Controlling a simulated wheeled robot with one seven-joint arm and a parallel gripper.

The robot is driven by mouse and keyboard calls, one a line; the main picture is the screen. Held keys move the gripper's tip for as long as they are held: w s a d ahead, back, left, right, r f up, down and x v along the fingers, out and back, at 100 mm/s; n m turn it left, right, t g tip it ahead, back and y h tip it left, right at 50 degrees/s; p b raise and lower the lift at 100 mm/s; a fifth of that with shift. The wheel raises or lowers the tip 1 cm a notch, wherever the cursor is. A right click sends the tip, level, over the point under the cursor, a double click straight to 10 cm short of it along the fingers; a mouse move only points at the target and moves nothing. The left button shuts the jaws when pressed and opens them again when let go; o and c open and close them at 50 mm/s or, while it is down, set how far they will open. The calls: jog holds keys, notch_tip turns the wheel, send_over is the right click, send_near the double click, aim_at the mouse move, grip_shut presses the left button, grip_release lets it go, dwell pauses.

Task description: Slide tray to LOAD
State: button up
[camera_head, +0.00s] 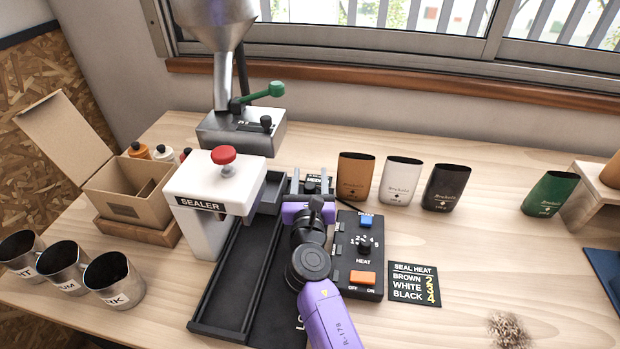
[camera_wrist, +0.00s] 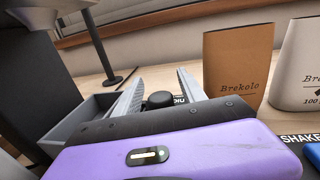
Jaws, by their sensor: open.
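The grey tray (camera_head: 270,193) is an open box at the far end of the black track (camera_head: 235,285), just right of the sealer. In the wrist view the tray (camera_wrist: 68,122) is at the left. A black knob (camera_wrist: 158,100) stands between the fingers of my gripper (camera_wrist: 160,98); whether they touch it is not clear. In the head view my gripper (camera_head: 311,187) points away toward the window, right of the tray, its fingers apart. The near label on the track's right side shows only "LO" (camera_head: 299,322); my arm covers the rest.
The white sealer (camera_head: 215,190) with a red button overhangs the track's left side. The black heat control box (camera_head: 362,245) stands close right of my arm. Brown, white and black pouches (camera_head: 401,181) stand behind it. Metal cups (camera_head: 113,281) are at the left.

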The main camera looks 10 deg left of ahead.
jog(key=shift+c, duration=0.5)
grip_shut()
dwell(1.0)
